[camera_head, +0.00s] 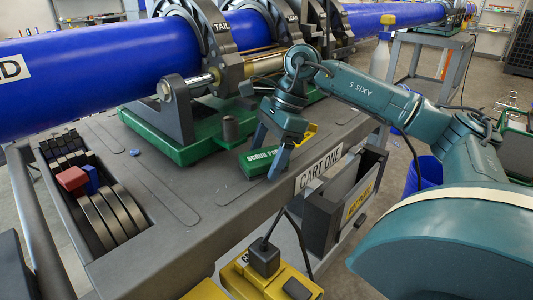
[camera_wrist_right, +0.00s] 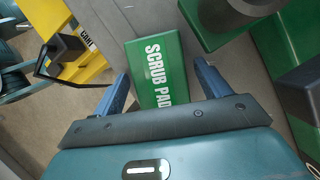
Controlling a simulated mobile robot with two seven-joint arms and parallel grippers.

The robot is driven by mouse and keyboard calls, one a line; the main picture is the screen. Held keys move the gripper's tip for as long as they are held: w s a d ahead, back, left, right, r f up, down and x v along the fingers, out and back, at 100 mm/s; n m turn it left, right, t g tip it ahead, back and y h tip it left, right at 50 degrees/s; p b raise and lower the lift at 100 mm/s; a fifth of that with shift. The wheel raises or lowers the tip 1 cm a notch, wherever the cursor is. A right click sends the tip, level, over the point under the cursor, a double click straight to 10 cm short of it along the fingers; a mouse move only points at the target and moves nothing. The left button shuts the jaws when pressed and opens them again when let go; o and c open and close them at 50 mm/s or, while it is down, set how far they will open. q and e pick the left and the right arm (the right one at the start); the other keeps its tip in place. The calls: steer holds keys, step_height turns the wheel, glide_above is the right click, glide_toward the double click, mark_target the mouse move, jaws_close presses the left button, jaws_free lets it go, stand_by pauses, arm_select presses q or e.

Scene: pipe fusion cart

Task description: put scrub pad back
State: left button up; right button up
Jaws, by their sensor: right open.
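The green scrub pad (camera_head: 257,163), with white lettering, lies on the grey cart top near its front edge, by the CART ONE label. In the right wrist view the scrub pad (camera_wrist_right: 153,72) reaches in between the fingers. My right gripper (camera_head: 268,158) is open, pointing down over the pad, with one finger on each side of it; the right wrist view shows both blue fingers (camera_wrist_right: 160,88) spread apart. I cannot tell whether the fingers touch the pad. The pad's near end is hidden by the gripper body in the wrist view. My left gripper is not in view.
A green-based pipe fusion machine (camera_head: 180,150) holding a blue pipe (camera_head: 110,65) stands just behind the pad. A dark knob (camera_head: 231,128) is close by. A recessed tray (camera_head: 130,237) with red and blue blocks is at left. A yellow box (camera_head: 262,275) stands below the front edge.

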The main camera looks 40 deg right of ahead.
steer(key=shift+d+r, duration=0.1)
steer(key=shift+r, duration=0.45)
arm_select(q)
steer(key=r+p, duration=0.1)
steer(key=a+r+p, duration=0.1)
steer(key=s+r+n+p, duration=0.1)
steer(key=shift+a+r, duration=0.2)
arm_select(e)
steer(key=v, duration=1.1)
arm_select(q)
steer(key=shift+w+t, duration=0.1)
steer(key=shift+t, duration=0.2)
arm_select(e)
steer(key=shift+r, duration=0.1)
